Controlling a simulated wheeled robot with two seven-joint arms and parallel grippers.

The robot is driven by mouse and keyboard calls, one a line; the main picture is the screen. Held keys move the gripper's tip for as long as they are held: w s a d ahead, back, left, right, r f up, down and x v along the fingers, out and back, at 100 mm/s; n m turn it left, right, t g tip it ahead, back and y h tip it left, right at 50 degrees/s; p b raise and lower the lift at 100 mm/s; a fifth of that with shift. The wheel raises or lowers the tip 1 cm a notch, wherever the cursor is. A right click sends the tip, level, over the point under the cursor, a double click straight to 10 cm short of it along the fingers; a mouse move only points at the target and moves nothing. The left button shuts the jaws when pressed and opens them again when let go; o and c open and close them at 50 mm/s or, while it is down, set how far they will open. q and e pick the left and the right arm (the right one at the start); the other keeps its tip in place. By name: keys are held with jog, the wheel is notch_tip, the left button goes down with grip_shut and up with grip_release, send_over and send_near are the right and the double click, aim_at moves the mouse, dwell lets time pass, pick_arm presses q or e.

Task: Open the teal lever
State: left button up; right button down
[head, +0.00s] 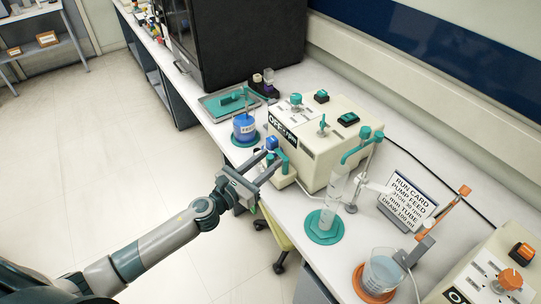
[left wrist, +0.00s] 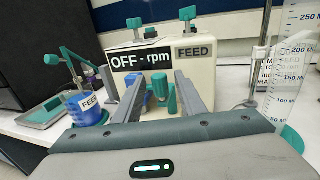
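A teal lever-like part (head: 283,160) stands at the front of the cream pump box (head: 312,150), with a blue cap (head: 271,143) beside it. In the left wrist view the teal part (left wrist: 172,98) and the blue cap (left wrist: 159,88) show between the fingers. My left gripper (head: 271,165) is open, its fingers pointing at the box front on either side of these parts. The teal part looks upright and close to the right finger; I cannot tell whether they touch. The fingers hide some of its base. My right gripper is not in view.
A blue FEED beaker (head: 244,127) stands left of the gripper. A graduated cylinder (head: 333,195) on a teal base stands to the right. Beyond are a run card (head: 408,198) and a beaker (head: 381,271) on an orange base. The bench edge runs below the gripper.

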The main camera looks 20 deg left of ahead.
pick_arm(q)
jog(key=shift+x, duration=0.85)
grip_shut()
